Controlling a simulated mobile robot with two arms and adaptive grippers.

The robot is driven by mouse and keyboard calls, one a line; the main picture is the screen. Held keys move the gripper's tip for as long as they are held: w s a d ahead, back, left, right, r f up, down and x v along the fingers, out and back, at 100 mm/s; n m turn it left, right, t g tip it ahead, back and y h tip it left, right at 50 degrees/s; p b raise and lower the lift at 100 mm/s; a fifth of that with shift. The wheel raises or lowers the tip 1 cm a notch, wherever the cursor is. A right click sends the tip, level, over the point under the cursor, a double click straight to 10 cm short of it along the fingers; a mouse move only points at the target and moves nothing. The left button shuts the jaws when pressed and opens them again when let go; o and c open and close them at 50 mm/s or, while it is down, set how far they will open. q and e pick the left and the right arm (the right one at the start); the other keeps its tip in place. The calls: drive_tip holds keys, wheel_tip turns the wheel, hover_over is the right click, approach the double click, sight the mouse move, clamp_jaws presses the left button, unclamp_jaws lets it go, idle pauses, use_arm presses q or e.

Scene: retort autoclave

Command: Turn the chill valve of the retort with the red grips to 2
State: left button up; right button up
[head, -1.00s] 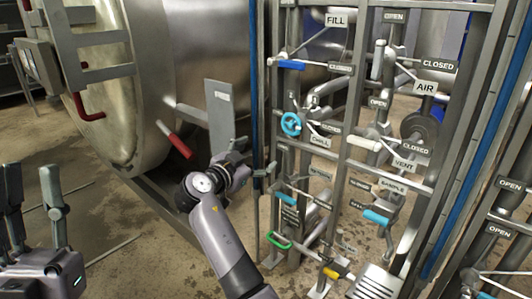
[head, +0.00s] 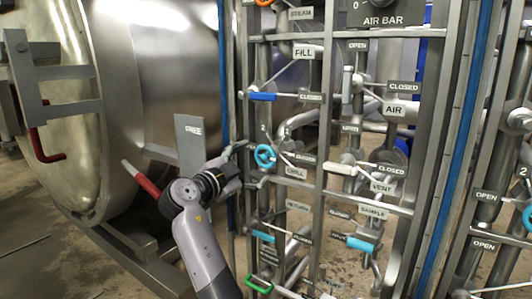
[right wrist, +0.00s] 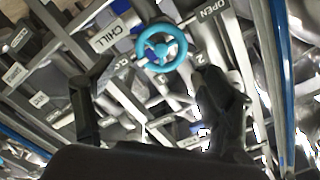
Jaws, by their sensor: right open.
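The chill valve is a small cyan handwheel (head: 264,156) on the pipe rack, with a CHILL plate (head: 296,172) below it and a 2 mark above it. The retort (head: 75,110) at the left has red grips (head: 147,186). My right gripper (head: 238,163) is just left of the handwheel, its fingers partly hidden by the wrist and rack. In the right wrist view the open fingers (right wrist: 155,78) stand apart, and the handwheel (right wrist: 161,48) shows between and beyond their tips. Contact cannot be told. The wheel's setting is unclear. My left gripper is out of view.
A rack post with a blue strip (head: 225,70) stands close to my right gripper. A FREE plate (head: 190,145) is behind the arm. Blue (head: 262,97) and white (head: 341,169) lever handles and a green handwheel (head: 258,284) surround the valve.

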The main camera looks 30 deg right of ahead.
sight(265, 157)
drive_tip(key=p+x, duration=0.1)
drive_tip(key=x, duration=0.6)
drive_tip(key=shift+w+d, duration=0.1)
drive_tip(key=shift+d, duration=0.1)
drive_tip(key=shift+c, duration=0.2)
drive_tip(key=c, duration=1.1)
